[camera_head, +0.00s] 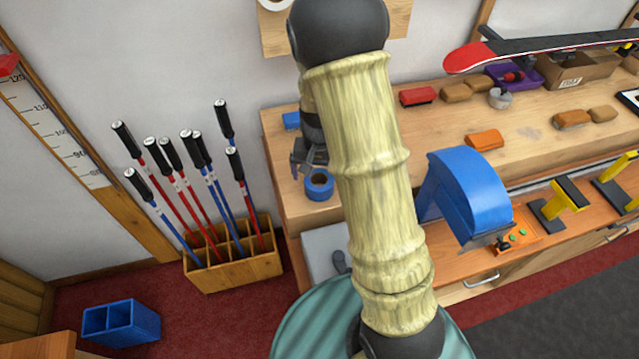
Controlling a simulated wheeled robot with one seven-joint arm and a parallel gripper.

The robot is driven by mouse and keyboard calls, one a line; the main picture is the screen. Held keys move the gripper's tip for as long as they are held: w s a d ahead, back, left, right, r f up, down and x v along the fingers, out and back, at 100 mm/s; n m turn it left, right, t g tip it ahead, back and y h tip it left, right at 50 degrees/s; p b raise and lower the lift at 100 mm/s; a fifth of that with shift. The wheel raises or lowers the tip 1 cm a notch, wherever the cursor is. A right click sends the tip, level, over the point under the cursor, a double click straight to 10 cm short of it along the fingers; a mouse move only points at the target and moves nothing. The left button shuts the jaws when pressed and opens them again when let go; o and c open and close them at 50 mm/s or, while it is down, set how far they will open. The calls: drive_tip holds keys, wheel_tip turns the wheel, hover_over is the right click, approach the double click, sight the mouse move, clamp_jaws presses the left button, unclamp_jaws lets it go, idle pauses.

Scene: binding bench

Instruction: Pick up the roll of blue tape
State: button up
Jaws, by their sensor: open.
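The roll of blue tape (319,185) lies on the wooden bench (289,190) near its left end, just left of my sleeved arm. Its dark centre hole faces up. My gripper (300,163) is just behind and above the roll, partly hidden by my arm. Its jaws are open and I see nothing between them. Whether a fingertip touches the roll cannot be told from this view.
A small blue block (291,120) sits behind my gripper. A blue machine (467,195) stands right of my arm. A pole rack (232,262) stands on the floor at left.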

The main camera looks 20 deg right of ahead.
drive_tip(key=shift+f, duration=0.1)
drive_tip(key=shift+f+p, duration=0.7)
drive_tip(key=shift+f, duration=1.8)
drive_tip(key=c, duration=1)
drive_tip(key=shift+w, duration=0.1)
